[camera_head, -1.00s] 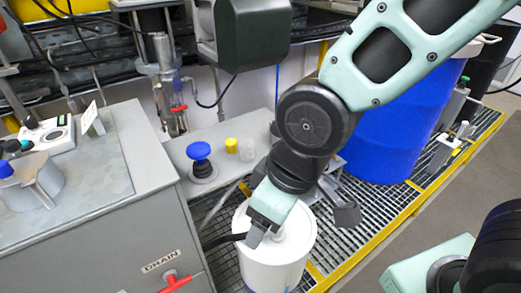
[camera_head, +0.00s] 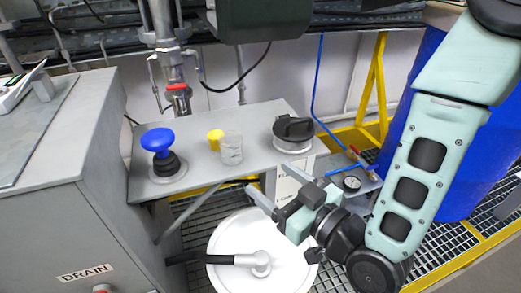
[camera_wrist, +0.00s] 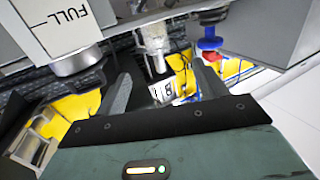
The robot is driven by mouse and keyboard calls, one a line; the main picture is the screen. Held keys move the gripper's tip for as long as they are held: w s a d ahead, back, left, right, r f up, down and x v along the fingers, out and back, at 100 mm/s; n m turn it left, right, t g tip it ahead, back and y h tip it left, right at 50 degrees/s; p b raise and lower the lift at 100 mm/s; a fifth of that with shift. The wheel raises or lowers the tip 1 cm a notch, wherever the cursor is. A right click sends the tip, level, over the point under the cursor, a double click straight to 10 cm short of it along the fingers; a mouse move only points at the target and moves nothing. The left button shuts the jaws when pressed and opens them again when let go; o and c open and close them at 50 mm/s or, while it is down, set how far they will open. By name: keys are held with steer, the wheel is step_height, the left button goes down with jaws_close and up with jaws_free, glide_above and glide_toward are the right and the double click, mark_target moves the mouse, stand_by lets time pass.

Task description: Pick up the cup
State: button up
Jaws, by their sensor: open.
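A small clear cup (camera_head: 231,150) stands upright on the grey bench top (camera_head: 262,119), just right of a small yellow object (camera_head: 215,138). My gripper (camera_head: 267,179) is open and empty, in front of the bench and to the lower right of the cup in the head view. Its fingers point up and left toward the bench, apart from the cup. In the wrist view both fingers of my gripper (camera_wrist: 163,92) are spread; I cannot make out the cup there for certain.
A blue mushroom-shaped knob (camera_head: 158,140) stands left of the cup. A black-lidded canister (camera_head: 293,135) stands to its right, near my gripper. A white drum (camera_head: 235,235) is below. A blue barrel (camera_head: 455,170) is behind my arm.

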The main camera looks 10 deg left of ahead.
steer(key=b, duration=0.5)
glide_toward(225, 138)
steer(key=x, duration=0.3)
steer(key=shift+w+a, duration=0.1)
steer(key=shift+a, duration=0.2)
steer(key=shift+p+x, duration=0.4)
steer(key=shift+x, duration=2.5)
steer(key=c, duration=1)
